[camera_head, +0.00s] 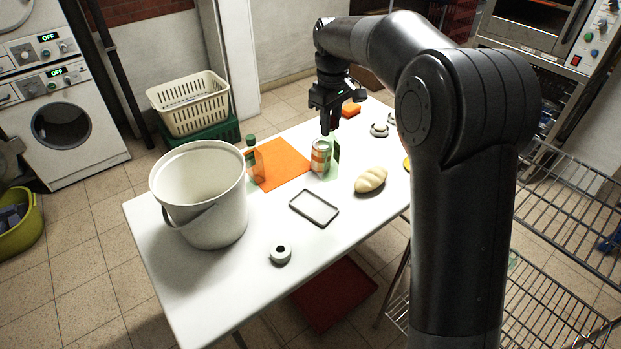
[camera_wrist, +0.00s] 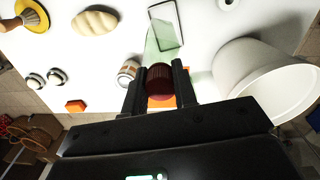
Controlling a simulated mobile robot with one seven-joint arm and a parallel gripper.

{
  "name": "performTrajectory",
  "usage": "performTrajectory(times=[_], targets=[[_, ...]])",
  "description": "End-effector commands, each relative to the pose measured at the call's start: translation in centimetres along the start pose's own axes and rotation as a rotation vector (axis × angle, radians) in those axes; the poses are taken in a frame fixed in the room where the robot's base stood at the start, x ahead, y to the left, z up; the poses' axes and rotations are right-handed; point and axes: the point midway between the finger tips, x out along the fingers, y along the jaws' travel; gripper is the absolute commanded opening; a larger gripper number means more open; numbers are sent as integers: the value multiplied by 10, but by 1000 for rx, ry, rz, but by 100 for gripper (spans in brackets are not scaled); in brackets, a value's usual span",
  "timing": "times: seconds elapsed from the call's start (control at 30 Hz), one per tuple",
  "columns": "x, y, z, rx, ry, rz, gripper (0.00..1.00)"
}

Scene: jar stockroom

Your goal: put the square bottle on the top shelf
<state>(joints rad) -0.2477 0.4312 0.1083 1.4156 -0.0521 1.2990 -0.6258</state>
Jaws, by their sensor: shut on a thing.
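The square bottle is pale green and see-through with a dark red ribbed cap. In the head view its body (camera_head: 335,153) shows partly behind a can. My gripper (camera_head: 329,116) is above it, pointing down. In the wrist view my gripper (camera_wrist: 159,88) is shut on the cap (camera_wrist: 160,82), with the green body (camera_wrist: 158,47) beyond it. The bottle looks upright at the table; I cannot tell whether it touches the top. A wire rack's upper shelf (camera_head: 572,212) is at the right, partly behind my arm.
An orange-and-silver can (camera_head: 320,158) stands close beside the bottle. A green-capped bottle (camera_head: 254,162), white bucket (camera_head: 205,215), bread loaf (camera_head: 370,180), shallow tray (camera_head: 314,208) and tape roll (camera_head: 280,254) share the white table (camera_head: 165,290). A lower wire shelf (camera_head: 545,300) is at the right.

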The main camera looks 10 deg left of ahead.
Motion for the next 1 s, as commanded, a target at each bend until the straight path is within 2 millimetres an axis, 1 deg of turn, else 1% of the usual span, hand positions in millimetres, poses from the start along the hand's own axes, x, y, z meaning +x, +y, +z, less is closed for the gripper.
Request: performTrajectory(times=[0.03,0.1,0.27,0.4,0.47,0.53,0.67,0.77,1.0], targets=[[1,-6,-14,-59,1,0,0],[2,-12,-29,-132,3,0,0],[3,-24,-53,-254,4,-3,0],[23,-25,-53,-262,2,-4,0],[30,-25,-53,-262,4,-3,0],[42,-25,-53,-261,3,-4,0],[53,-26,-56,-261,4,-3,0],[62,-33,-66,-261,4,-3,0],[95,-63,-112,-262,4,-3,0]])
